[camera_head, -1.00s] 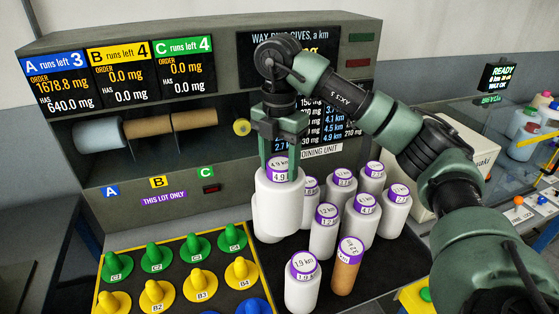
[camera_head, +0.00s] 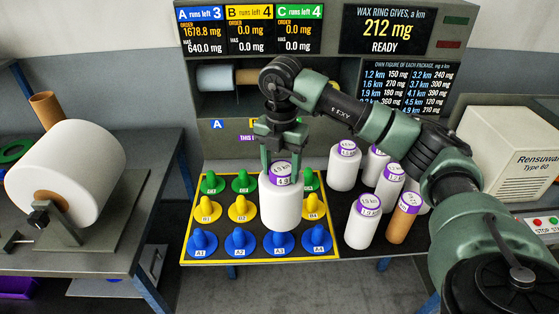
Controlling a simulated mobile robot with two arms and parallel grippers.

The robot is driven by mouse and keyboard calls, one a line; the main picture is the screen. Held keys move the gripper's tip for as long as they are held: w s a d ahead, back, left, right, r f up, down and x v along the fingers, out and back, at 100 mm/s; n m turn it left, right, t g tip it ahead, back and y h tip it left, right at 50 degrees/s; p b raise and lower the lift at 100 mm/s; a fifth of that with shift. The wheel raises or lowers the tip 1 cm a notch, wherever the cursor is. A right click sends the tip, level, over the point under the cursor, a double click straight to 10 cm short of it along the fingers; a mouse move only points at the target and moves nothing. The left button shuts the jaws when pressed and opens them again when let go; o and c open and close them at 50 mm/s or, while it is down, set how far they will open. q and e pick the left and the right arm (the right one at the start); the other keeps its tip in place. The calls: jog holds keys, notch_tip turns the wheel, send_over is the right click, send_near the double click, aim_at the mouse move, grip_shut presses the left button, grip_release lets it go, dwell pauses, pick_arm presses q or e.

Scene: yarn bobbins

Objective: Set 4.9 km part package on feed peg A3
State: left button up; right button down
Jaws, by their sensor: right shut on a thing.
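My right gripper (camera_head: 281,150) is shut on the top of the white 4.9 km package (camera_head: 281,207), which has a purple label. It holds the package upright over the peg board, above and behind the blue feed peg A3 (camera_head: 279,243). The package hides peg B3 and part of the C row. A3's label and front show below the package; I cannot tell the exact gap between them. Pegs A1 (camera_head: 202,241), A2 (camera_head: 240,242) and A4 (camera_head: 317,239) stand bare in the same blue row. My left gripper is not in view.
Several white packages (camera_head: 362,222) and a brown one (camera_head: 402,220) stand right of the board. Yellow peg B4 (camera_head: 314,207) is beside the held package. A large white roll (camera_head: 75,165) sits on the left bench. The display panel (camera_head: 398,30) stands behind.

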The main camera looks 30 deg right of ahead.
aim_at(281, 194)
jog(key=shift+a+f, duration=0.1)
jog(key=shift+a, duration=0.3)
jog(key=shift+w+d+f, duration=0.1)
jog(key=shift+f, duration=0.05)
jog(key=shift+f+b, duration=0.7)
jog(key=shift+f, duration=0.15)
jog(key=shift+f+b, duration=0.45)
jog(key=shift+f, duration=0.25)
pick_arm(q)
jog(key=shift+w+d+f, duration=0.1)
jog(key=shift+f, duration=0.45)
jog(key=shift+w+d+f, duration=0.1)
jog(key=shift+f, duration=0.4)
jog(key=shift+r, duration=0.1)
pick_arm(e)
jog(key=shift+r, duration=0.1)
